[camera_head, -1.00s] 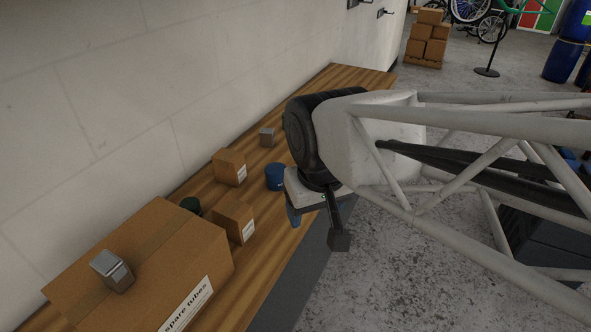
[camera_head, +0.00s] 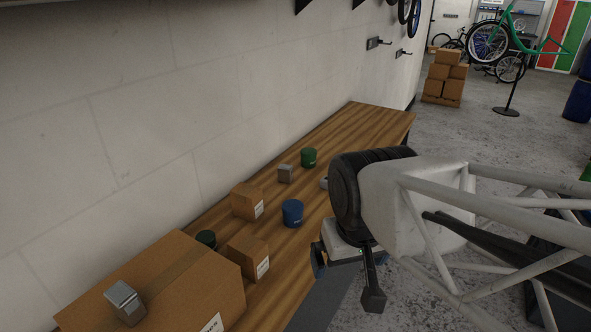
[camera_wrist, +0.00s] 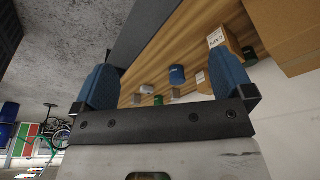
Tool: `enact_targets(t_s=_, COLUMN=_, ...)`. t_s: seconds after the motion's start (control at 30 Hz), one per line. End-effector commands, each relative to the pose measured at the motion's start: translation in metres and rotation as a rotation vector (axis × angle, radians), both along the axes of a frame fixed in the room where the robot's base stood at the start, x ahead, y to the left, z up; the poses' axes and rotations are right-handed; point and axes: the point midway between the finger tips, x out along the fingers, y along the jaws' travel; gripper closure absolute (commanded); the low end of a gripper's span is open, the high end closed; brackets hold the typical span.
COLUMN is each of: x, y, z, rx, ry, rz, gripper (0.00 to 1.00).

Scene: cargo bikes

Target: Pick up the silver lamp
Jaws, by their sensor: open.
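Several small silver things are in view, and I cannot tell for sure which is the lamp. A boxy silver block (camera_head: 125,303) sits on the large cardboard box, and a small grey block (camera_head: 285,173) stands on the bench. A pale silver thing (camera_head: 323,184) beside it is partly hidden by my arm; what looks like the same thing shows rounded in the wrist view (camera_wrist: 147,89). My gripper (camera_head: 345,275) is over the bench's front edge, apart from all of them. In the wrist view its blue fingers (camera_wrist: 164,60) are spread, with nothing held.
The wooden bench (camera_head: 350,130) runs along the wall. A blue can (camera_head: 292,213), a green can (camera_head: 308,158), another dark green can (camera_head: 206,238) and two small cartons (camera_head: 248,200) (camera_head: 247,258) stand on it. The large cardboard box (camera_head: 190,275) fills the near end. The bench's far end is clear.

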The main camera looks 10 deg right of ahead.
Motion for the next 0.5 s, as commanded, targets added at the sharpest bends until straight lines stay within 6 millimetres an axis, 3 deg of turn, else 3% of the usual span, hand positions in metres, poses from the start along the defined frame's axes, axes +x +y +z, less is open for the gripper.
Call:
enact_targets(t_s=0.3, x=0.002, y=0.000, z=0.001, rx=0.000, ry=0.001, rz=-0.002, gripper=0.01)
enact_targets(t_s=0.5, x=0.016, y=-0.002, z=0.005, rx=0.005, ry=0.008, rz=-0.025, gripper=0.01)
